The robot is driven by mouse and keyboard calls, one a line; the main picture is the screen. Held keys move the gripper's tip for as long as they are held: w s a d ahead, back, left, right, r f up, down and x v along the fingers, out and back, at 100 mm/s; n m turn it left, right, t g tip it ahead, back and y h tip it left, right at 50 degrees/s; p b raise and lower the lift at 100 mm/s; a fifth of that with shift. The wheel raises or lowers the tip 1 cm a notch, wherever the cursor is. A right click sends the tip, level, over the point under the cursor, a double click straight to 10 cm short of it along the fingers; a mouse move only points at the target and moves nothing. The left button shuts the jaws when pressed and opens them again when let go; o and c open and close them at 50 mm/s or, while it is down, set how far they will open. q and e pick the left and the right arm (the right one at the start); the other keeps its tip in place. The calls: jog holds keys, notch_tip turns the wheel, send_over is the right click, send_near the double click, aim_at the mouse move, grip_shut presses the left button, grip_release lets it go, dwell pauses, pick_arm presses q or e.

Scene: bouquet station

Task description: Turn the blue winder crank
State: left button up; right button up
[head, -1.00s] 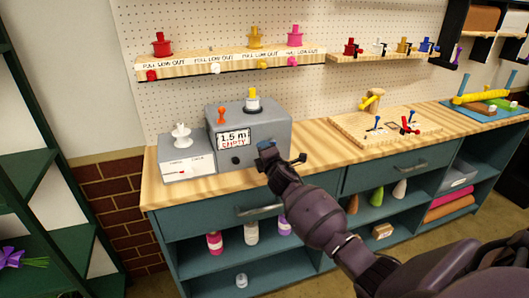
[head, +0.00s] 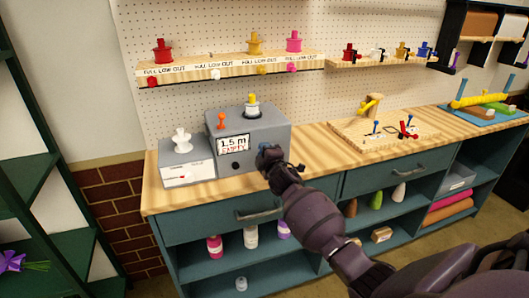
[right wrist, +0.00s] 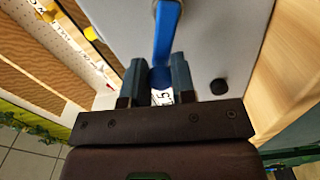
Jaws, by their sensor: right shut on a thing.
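The grey winder box (head: 262,138) stands on the wooden counter, with a white and yellow spool (head: 252,105) and an orange knob (head: 221,120) on top. Its display (head: 232,144) reads 1.5 m EMPTY. The blue crank (right wrist: 166,32) shows as an arm across the grey face in the right wrist view. My right gripper (head: 266,153) is at the box's right front; in the right wrist view its fingers (right wrist: 159,80) are shut on the crank's blue handle. In the head view my gripper hides the crank. My left gripper is not in view.
A smaller grey box (head: 187,164) with a white spool adjoins the winder on the left. A wooden board (head: 355,132) with small tools lies on the counter to the right. A shelf of spools (head: 235,66) hangs above. Drawer handles (head: 262,213) protrude below the counter.

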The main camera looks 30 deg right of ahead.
jog(key=o, duration=0.9)
jog(key=v, duration=1)
jog(key=shift+s, duration=0.4)
